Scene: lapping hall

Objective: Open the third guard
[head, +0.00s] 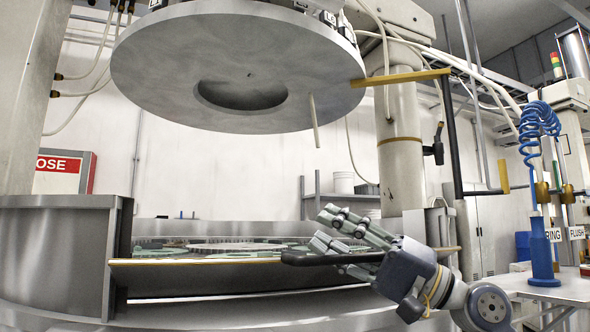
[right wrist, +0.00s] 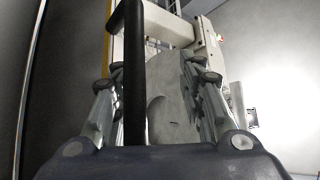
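A low guard with a yellow top edge (head: 200,261) spans the front of the lapping machine, beside a steel panel (head: 60,255). A black bar handle (head: 312,258) is at its right part. My right gripper (head: 323,229) is at this handle, coming from the lower right. In the right wrist view the handle (right wrist: 133,75) passes between the two spread fingers of the gripper (right wrist: 155,82), nearer the left finger. I see no clear grip on it. Which guard counts as third cannot be told. My left gripper is not in view.
A large grey upper plate (head: 180,75) hangs over the round lower table with green carriers (head: 165,253). A yellow-and-black bracket (head: 450,130) stands at the right, near the column.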

